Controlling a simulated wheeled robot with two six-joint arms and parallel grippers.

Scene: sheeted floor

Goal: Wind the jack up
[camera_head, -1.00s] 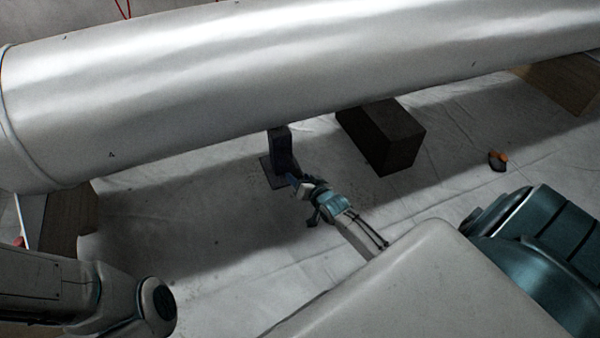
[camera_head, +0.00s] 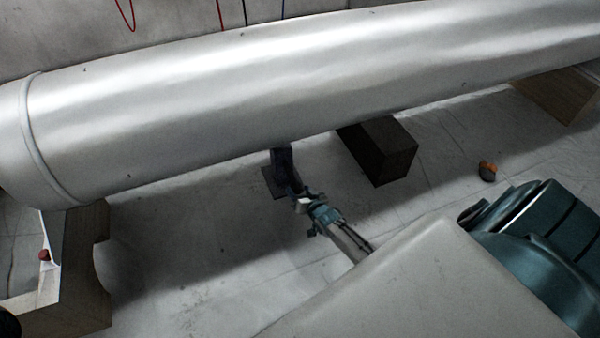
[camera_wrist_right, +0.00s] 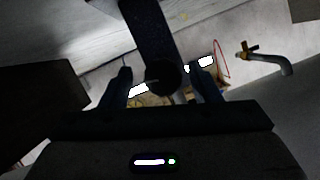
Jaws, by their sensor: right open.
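The jack (camera_head: 282,162) is a dark blue-grey upright on a flat plate, standing on the sheeted floor under the big silver cylinder (camera_head: 300,75). Its top meets the cylinder's underside. My right gripper (camera_head: 299,197) is at the near side of the jack, low down. In the right wrist view the two fingers (camera_wrist_right: 163,84) are apart, with a dark round end (camera_wrist_right: 162,77) of the jack between them. I cannot tell whether either finger touches it. A dark bar (camera_wrist_right: 150,30) runs up from that round end. My left gripper is out of view.
A dark block (camera_head: 390,152) stands right of the jack. Wooden supports stand at the left (camera_head: 88,270) and far right (camera_head: 560,95) of the cylinder. Floor left of my right arm is clear.

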